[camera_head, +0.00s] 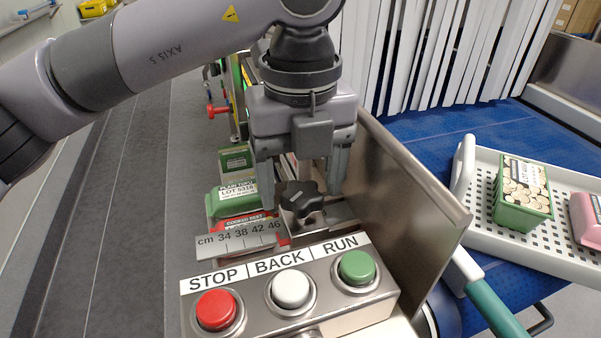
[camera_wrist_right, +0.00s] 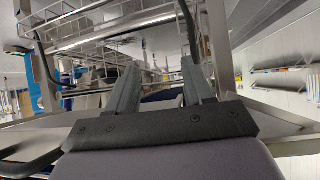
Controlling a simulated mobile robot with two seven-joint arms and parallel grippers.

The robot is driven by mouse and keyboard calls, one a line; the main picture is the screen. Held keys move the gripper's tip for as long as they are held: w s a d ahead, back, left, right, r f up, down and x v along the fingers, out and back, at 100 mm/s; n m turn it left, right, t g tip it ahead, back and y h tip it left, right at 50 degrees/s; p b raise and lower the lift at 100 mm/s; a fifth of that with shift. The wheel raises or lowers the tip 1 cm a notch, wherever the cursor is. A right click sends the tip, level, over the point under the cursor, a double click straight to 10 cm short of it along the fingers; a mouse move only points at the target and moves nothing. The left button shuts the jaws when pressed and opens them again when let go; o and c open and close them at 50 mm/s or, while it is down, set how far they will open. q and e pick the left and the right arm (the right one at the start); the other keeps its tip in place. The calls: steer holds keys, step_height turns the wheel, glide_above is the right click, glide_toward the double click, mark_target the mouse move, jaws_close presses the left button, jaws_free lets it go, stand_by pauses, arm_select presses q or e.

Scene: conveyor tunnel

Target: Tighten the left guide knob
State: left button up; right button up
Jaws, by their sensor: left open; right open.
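The left guide knob is a black lobed knob (camera_head: 302,197) on a metal bracket behind the button box in the head view. My left gripper (camera_head: 300,190) points down over the knob. Its two fingers are open, one on each side, and the knob shows between and slightly in front of them. I cannot tell whether either finger touches it. A ruler scale (camera_head: 238,240) marked in cm lies left of the knob. My right gripper (camera_wrist_right: 163,85) is open and empty in the right wrist view, away from the knob.
A button box has a red STOP button (camera_head: 216,310), a white BACK button (camera_head: 291,289) and a green RUN button (camera_head: 357,267). A tall metal guide plate (camera_head: 405,180) stands right of the knob. Green packs (camera_head: 236,197) lie behind the ruler. A white tray (camera_head: 480,225) holds packs at right.

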arm_select(q)
steer(key=c, duration=1.1)
steer(key=shift+o, duration=0.2)
